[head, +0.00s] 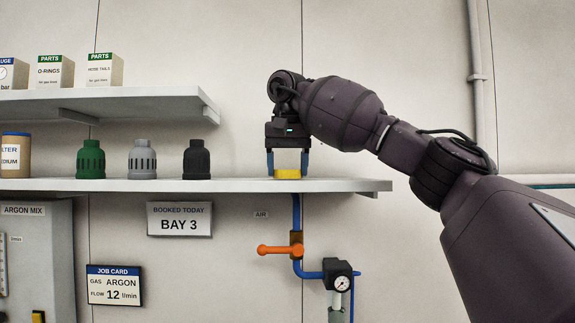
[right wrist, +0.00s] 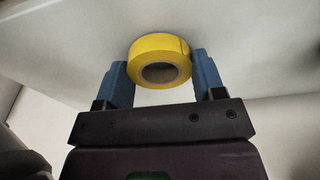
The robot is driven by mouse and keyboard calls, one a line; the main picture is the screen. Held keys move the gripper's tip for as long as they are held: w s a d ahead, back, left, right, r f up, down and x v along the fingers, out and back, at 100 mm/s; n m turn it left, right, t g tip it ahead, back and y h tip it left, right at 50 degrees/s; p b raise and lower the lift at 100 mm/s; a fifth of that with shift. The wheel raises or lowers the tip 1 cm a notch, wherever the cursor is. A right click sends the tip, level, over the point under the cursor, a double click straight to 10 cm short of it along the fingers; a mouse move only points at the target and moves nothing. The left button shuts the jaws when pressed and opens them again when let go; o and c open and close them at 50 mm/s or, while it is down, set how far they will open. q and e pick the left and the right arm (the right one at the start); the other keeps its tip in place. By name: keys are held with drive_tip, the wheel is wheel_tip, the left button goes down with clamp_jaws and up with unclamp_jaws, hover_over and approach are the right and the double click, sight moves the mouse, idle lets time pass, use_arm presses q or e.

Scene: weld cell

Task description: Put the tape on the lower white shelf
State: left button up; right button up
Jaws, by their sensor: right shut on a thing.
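The yellow tape roll (head: 288,174) is at the top of the lower white shelf (head: 345,185), near its right end. It appears to rest on the shelf surface. My right gripper (head: 287,168) points down from above with a blue finger on each side of the tape and is shut on it. In the right wrist view the yellow tape (right wrist: 160,58) sits between the blue fingertips of my right gripper (right wrist: 160,72), its dark core hole facing the camera. The white shelf surface (right wrist: 70,45) is right behind it. My left gripper is not in view.
On the lower shelf stand a green cap (head: 90,160), a grey cap (head: 142,160) and a black cap (head: 197,161), left of the tape. The upper shelf (head: 150,97) ends left of my gripper. Below are an orange valve handle (head: 275,250) and a gauge (head: 341,283).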

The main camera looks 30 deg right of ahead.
drive_tip(key=shift+f, duration=0.15)
drive_tip(key=o, duration=1)
drive_tip(key=shift+s+a+r, duration=0.15)
drive_tip(key=shift+s+r, duration=0.1)
drive_tip(key=shift+r, duration=1.55)
drive_tip(key=shift+s+a+r, duration=0.1)
drive_tip(key=shift+s+r, duration=0.1)
drive_tip(key=shift+r, duration=1.55)
drive_tip(key=shift+s+a+r, duration=0.15)
drive_tip(key=shift+s+r, duration=0.1)
drive_tip(key=shift+r, duration=1.55)
